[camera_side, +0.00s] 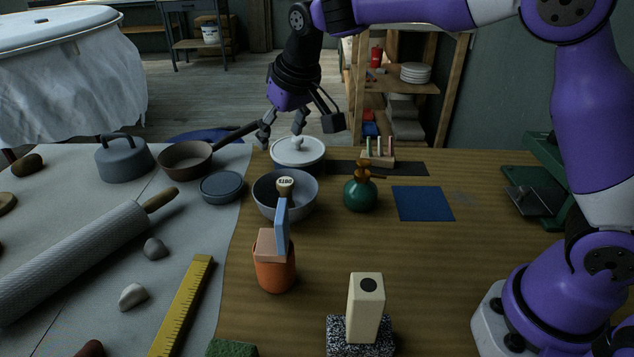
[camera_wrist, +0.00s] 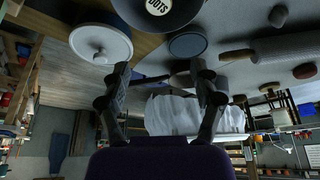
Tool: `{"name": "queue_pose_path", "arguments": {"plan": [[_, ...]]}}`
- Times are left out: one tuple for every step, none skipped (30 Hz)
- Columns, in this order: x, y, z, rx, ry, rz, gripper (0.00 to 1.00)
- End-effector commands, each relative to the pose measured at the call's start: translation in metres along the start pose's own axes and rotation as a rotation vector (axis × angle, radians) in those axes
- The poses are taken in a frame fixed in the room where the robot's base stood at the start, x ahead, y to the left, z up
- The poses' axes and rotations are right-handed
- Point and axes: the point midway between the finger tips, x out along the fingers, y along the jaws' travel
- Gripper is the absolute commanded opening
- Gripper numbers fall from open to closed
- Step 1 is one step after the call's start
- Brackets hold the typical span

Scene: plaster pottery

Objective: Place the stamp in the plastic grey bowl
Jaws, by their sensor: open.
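The grey bowl (camera_side: 268,207) stands on the wooden table near the middle, light outside and dark inside. A small round piece with lettering on its pale top, which looks like the stamp (camera_side: 286,184), shows upright within the bowl's outline. In the wrist view the lettered top of the stamp (camera_wrist: 157,6) lies against the dark inside of the bowl (camera_wrist: 185,14), at the top edge. My gripper (camera_side: 298,127) is open and empty, above and behind the bowl, near the white lidded pot. Its two spread fingers (camera_wrist: 162,92) also show in the wrist view with nothing between them.
The white lidded pot (camera_side: 298,153) is close below my gripper. A brown pan (camera_side: 186,161) and a small blue-grey dish (camera_side: 222,187) stand left of the bowl. A green bottle (camera_side: 360,196) is right. An orange cup (camera_side: 273,275) with tools stands in front.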

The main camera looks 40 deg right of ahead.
Motion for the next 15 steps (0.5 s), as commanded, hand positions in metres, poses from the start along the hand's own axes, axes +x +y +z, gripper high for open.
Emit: {"name": "queue_pose_path", "arguments": {"plan": [[-0.003, 0.001, 0.001, 0.001, 0.002, 0.0, 0.73], [-0.006, 0.003, 0.002, 0.001, 0.004, 0.0, 0.73], [-0.012, 0.005, 0.005, 0.002, 0.007, -0.001, 0.73], [-0.018, 0.008, 0.008, 0.003, 0.01, -0.001, 0.73], [-0.025, 0.012, 0.013, 0.004, 0.014, -0.001, 0.73], [-0.036, 0.017, 0.02, 0.005, 0.02, -0.002, 0.73], [-0.045, 0.021, 0.028, 0.005, 0.025, -0.003, 0.73], [-0.054, 0.026, 0.036, 0.006, 0.03, -0.003, 0.73], [-0.066, 0.032, 0.049, 0.006, 0.037, -0.003, 0.73], [-0.075, 0.037, 0.06, 0.006, 0.043, -0.003, 0.73], [-0.083, 0.041, 0.071, 0.006, 0.048, -0.003, 0.73], [-0.091, 0.046, 0.087, 0.005, 0.056, -0.004, 0.73], [-0.097, 0.05, 0.099, 0.006, 0.061, -0.004, 0.73], [-0.101, 0.053, 0.111, 0.006, 0.066, -0.003, 0.73], [-0.105, 0.056, 0.126, 0.006, 0.072, -0.003, 0.73]]}}
